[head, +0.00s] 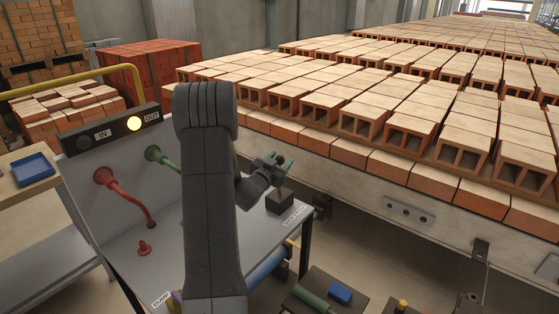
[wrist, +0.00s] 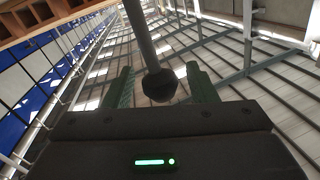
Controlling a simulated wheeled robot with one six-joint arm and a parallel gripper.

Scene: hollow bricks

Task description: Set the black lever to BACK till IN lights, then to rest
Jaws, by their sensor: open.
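The black lever shows in the wrist view as a grey rod with a black knob (wrist: 160,85). The knob lies between the two green fingers of my gripper (wrist: 161,76), which is open, with a gap on both sides. In the head view my gripper (head: 279,162) is just above a dark block (head: 280,203) at the right end of the grey console (head: 240,238); the lever there is small and mostly hidden by my gripper. The IN lamp (head: 84,142) is dark. The OUT lamp (head: 133,124) glows yellow.
A red lever (head: 128,195) and a green lever (head: 158,155) stand on the console's left side, beside my arm. Rows of hollow bricks (head: 400,95) fill the right. A blue tray (head: 33,169) is at the left.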

